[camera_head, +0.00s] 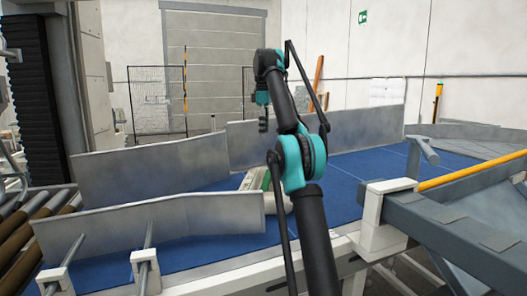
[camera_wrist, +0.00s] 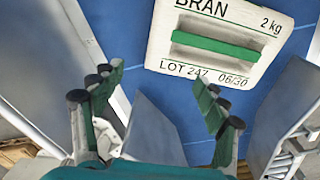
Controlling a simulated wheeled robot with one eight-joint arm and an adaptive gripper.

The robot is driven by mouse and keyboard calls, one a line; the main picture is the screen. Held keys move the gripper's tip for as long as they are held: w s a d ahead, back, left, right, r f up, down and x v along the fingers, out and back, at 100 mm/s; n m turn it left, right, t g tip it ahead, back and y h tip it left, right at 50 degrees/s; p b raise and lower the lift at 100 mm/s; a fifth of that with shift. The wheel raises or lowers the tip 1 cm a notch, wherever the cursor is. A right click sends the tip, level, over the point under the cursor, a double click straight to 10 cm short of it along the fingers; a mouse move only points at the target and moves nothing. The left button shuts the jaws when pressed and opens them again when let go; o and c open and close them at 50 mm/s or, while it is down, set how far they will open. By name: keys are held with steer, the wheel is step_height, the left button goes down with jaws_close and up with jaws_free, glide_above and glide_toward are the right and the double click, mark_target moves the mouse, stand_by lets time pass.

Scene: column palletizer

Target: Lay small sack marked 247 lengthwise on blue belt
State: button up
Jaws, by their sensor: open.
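The small sack (camera_wrist: 218,42) is white with a green band and reads BRAN, 2 kg, LOT 247, 06/30. In the wrist view it lies flat on the blue belt (camera_wrist: 190,110), and its far end is cut off by the frame's top. In the head view the sack (camera_head: 252,180) is on the blue belt (camera_head: 345,190) between the metal guides, partly hidden by my arm and the near guide. My gripper (camera_wrist: 160,84) is open and empty, its fingers apart and clear of the sack. In the head view my gripper (camera_head: 263,118) hangs above the belt.
Grey metal guides line the belt: a near one (camera_head: 150,228), a far left one (camera_head: 150,172) and a far right one (camera_head: 365,130). Rollers (camera_head: 35,220) adjoin at the left. A grey frame with a yellow bar (camera_head: 470,170) stands at the right. Belt right of my arm is bare.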

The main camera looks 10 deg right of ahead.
mark_target(264, 170)
step_height(264, 170, down, 17)
steer(key=shift+w+d, duration=0.1)
steer(key=shift+w, duration=0.05)
stand_by(0.6)
jaws_close()
steer(key=c, duration=0.7)
jaws_free()
steer(key=c, duration=1)
steer(key=shift+o, duration=0.2)
steer(key=shift+w+d+r, duration=0.1)
steer(key=shift+w+d, duration=0.25)
steer(key=shift+d, duration=1.35)
steer(key=shift+w+d+r, duration=0.15)
steer(key=shift+w+d, duration=0.15)
steer(key=shift+d, duration=1.35)
steer(key=shift+w+d+r, duration=0.1)
steer(key=shift+w+d, duration=0.25)
steer(key=shift+d, duration=1.35)
steer(key=m, duration=0.5)
steer(key=shift+m, duration=0.3)
